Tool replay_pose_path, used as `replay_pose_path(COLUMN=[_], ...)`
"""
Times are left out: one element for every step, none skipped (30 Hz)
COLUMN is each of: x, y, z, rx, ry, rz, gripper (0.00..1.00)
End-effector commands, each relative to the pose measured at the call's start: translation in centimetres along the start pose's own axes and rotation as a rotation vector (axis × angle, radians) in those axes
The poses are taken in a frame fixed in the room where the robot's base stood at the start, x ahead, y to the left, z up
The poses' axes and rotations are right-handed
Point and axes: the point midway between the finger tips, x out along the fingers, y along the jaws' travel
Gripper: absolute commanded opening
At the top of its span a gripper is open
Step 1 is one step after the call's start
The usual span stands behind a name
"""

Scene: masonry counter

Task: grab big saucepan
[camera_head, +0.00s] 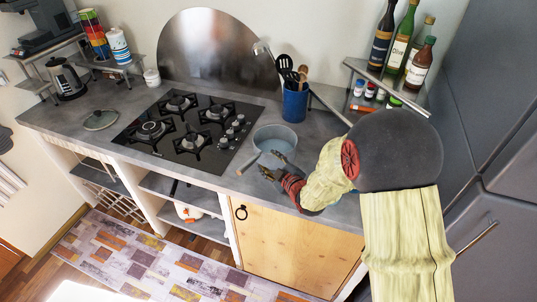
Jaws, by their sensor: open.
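The big saucepan (287,135) is a grey-blue, open pan standing on the grey counter, just right of the black gas hob. Its brownish handle (248,163) points toward the front left, reaching near the counter's front edge. My gripper (272,164) is open at the pan's front side, with its dark fingers close to the pan's near wall and right of the handle. I cannot tell whether the fingers touch the pan. My arm comes in from the right and covers part of the counter there.
The hob (190,128) lies left of the pan. A blue utensil holder (295,103) stands close behind it. A corner shelf (385,82) with bottles and small jars is at the back right. A lid (100,120) lies on the left counter. Grey cabinets (495,130) bound the right side.

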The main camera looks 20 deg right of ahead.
Motion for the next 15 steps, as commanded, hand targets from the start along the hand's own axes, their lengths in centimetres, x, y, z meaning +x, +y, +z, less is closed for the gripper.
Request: replay_pose_path(x=[0.5, 0.8, 1.3, 1.6, 1.9, 2.2, 2.5, 2.8, 3.3, 3.7, 4.2, 4.8, 5.3, 5.7, 6.2], y=[-0.1, -0.1, 0.0, 0.0, 0.0, 0.0, 0.0, 0.0, 0.0, 0.0, 0.0, 0.0, 0.0, 0.0, 0.1], z=[0.0, 0.0, 0.0, 0.0, 0.0, 0.0, 0.0, 0.0, 0.0, 0.0, 0.1, 0.1, 0.1, 0.1, 0.1], rx=[0.000, 0.000, 0.000, 0.001, 0.001, 0.001, 0.001, 0.001, 0.001, 0.001, 0.001, 0.001, 0.001, 0.001, 0.001], ry=[0.001, 0.001, 0.001, 0.000, 0.000, 0.000, 0.000, 0.000, 0.000, 0.000, 0.000, 0.000, 0.000, 0.000, 0.000], rz=[0.000, 0.000, 0.000, 0.001, 0.001, 0.001, 0.001, 0.001, 0.000, 0.000, -0.001, -0.001, 0.000, 0.000, 0.000], gripper=[0.43, 0.43, 0.43, 0.43, 0.43, 0.43, 0.43, 0.43, 0.43, 0.43, 0.43, 0.43, 0.43, 0.43, 0.43])
